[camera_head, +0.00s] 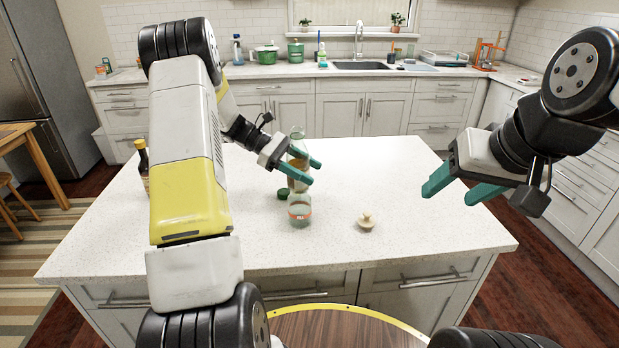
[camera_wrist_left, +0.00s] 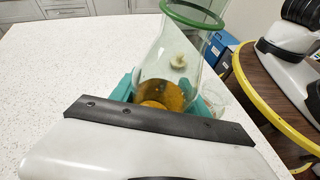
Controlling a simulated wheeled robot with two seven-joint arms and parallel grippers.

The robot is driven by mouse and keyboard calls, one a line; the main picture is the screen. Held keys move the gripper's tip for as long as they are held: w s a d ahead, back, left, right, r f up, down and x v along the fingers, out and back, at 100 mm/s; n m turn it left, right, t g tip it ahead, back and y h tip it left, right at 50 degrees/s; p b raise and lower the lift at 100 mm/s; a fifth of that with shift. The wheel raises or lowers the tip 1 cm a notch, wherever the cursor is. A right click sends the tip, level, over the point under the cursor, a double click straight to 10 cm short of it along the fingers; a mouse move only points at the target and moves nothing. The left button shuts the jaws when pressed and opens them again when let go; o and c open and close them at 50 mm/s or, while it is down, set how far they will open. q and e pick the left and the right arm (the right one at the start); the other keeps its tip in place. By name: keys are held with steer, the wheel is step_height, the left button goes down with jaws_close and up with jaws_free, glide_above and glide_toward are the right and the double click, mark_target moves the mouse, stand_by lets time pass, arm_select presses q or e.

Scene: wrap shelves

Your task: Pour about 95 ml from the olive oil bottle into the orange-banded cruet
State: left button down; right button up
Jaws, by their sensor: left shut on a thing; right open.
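The olive oil bottle (camera_head: 297,146) is clear glass with amber liquid in its lower part and stands about upright behind the cruet. My left gripper (camera_head: 300,173) is shut around its lower body; I cannot tell if its base touches the counter. In the left wrist view the bottle (camera_wrist_left: 176,60) shows an open green rim and amber liquid at the bottom. The orange-banded cruet (camera_head: 299,209) is a small clear vessel on the island just in front of the bottle; its contents are unclear. My right gripper (camera_head: 458,193) is open and empty, right of the cruet.
A pale wooden stopper (camera_head: 366,221) lies on the white island counter (camera_head: 400,235) right of the cruet. A small green object (camera_head: 283,193) sits by the bottle. A dark bottle (camera_head: 142,160) stands at the left, partly behind my left arm. The right counter is mostly clear.

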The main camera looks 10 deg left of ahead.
mark_target(307, 160)
arm_select(q)
steer(key=shift+w+f+m+t, duration=0.1)
steer(key=shift+f+m+t, duration=0.1)
steer(key=shift+m+t, duration=0.15)
steer(key=shift+w+m+t+y, duration=0.1)
steer(key=shift+m+t+y, duration=0.4)
steer(key=shift+m+t, duration=0.4)
steer(key=shift+f+m+t, duration=0.25)
steer(key=shift+m+t, duration=0.3)
steer(key=shift+w+a+f+m+t+y, duration=0.25)
steer(key=shift+w+f+m+t+y, duration=0.25)
steer(key=shift+w+m+t, duration=0.4)
steer(key=shift+w+a+m+t, duration=0.1)
steer(key=shift+w+m+t, duration=0.25)
steer(key=shift+m+t, duration=0.25)
steer(key=shift+w+a+r+m+t, duration=0.1)
steer(key=shift+w+r+m+t, duration=0.15)
steer(key=shift+r, duration=0.2)
steer(key=shift+w+r+m+t, duration=0.1)
steer(key=shift+r+m+t, duration=0.05)
steer(key=shift+r+t, duration=0.25)
steer(key=shift+r+m+t, duration=0.25)
steer(key=shift+r+m, duration=0.05)
steer(key=shift+r, duration=0.15)
steer(key=shift+w+r+m+t+p, duration=0.15)
steer(key=shift+r+m+t+p, duration=0.4)
steer(key=shift+r, duration=0.4)
steer(key=shift+w+a+r, duration=0.1)
steer(key=shift+w+a, duration=0.05)
steer(key=shift+w, duration=0.2)
